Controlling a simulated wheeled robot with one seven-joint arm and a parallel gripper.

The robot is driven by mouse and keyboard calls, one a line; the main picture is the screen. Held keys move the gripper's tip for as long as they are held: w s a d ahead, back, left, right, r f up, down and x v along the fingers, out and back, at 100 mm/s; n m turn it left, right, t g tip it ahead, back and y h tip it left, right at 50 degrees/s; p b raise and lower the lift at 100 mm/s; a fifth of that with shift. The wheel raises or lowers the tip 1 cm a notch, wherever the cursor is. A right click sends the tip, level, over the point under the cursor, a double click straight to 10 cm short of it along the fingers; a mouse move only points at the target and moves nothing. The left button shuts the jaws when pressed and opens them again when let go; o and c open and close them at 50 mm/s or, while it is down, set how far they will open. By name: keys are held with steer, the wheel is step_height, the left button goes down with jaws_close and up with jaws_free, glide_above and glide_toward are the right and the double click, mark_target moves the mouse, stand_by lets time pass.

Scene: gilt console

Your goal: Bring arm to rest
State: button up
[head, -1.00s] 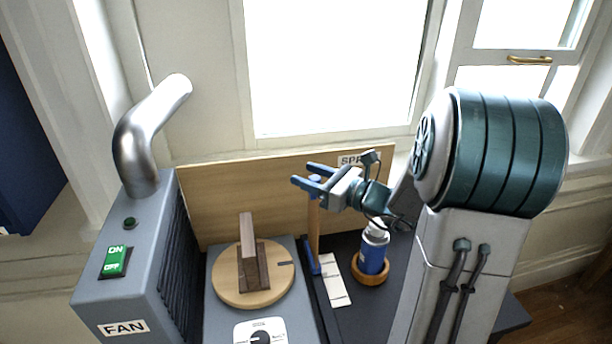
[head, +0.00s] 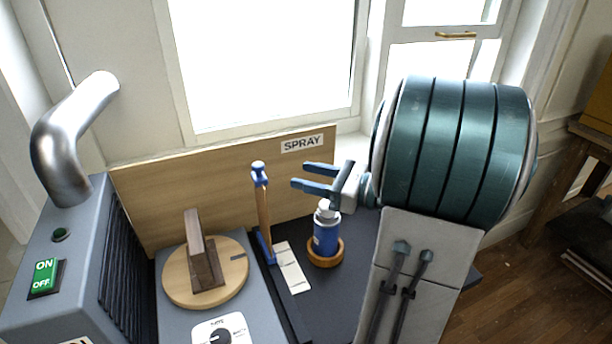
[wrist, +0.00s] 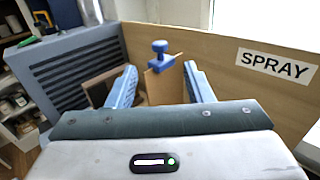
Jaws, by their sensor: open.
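My gripper (head: 308,177) is open and empty in the head view, its two blue fingers pointing left above the bench. In the wrist view my gripper (wrist: 163,88) shows its fingers apart, with nothing between the tips. A blue-topped wooden post (head: 263,205) stands just left of the fingertips in the head view, apart from them. It also shows beyond the fingers in the wrist view (wrist: 160,60). My large teal arm joint fills the right of the head view and hides part of the arm.
A blue spray bottle (head: 326,238) stands in a wooden ring (head: 327,258) below my gripper. A wooden turntable (head: 180,285) bears a brown bracket (head: 203,255). The grey fan box (head: 75,265) with its metal pipe (head: 62,140) stands left. A wooden backboard (head: 200,190) runs behind.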

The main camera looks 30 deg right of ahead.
stand_by(0.3)
steer(key=s+a+f+n+g+h, duration=0.1)
steer(key=s+a+f+n+g, duration=0.2)
steer(key=s+a+n+g, duration=0.25)
steer(key=s+a+f+n+g, duration=0.25)
steer(key=a+n+g, duration=0.3)
steer(key=a, duration=0.35)
steer(key=s+d+f+n+h, duration=0.2)
steer(key=s+n+h, duration=0.4)
steer(key=n, duration=1.1)
steer(key=h, duration=0.4)
steer(key=shift+f+h, duration=0.3)
